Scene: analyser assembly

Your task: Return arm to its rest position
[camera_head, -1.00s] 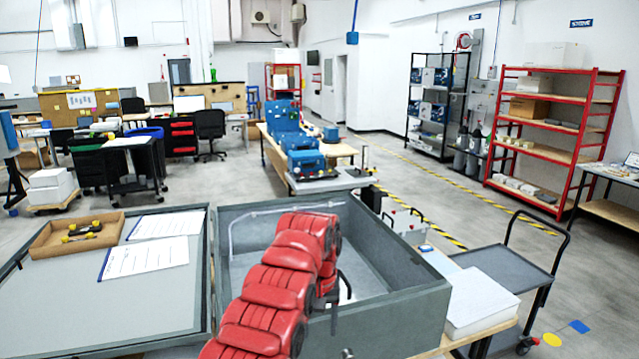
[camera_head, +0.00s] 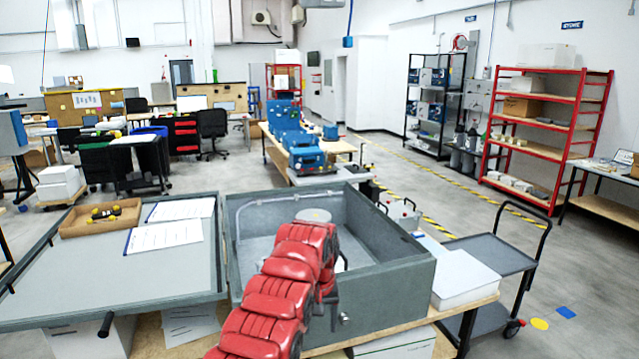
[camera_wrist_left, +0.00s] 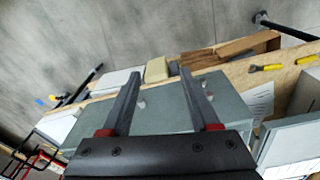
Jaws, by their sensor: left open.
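My left arm, in red padding (camera_head: 285,290), rises from the bottom of the head view in front of an open grey case (camera_head: 390,265). Its upper end overlaps the case's front wall and interior. The fingers of the left gripper are mostly hidden behind the arm there. In the left wrist view the left gripper (camera_wrist_left: 160,73) has two dark fingers spread apart with nothing between them. Beyond them a grey surface (camera_wrist_left: 165,118) and a wooden table edge show. My right gripper is in neither view.
The case's flat lid (camera_head: 100,275) lies open at left, with a wooden tray (camera_head: 72,222) and printed sheets (camera_head: 165,237) on it. A white box (camera_head: 465,285) sits right of the case. A cart (camera_head: 490,255) stands at right. Floor beyond is largely clear.

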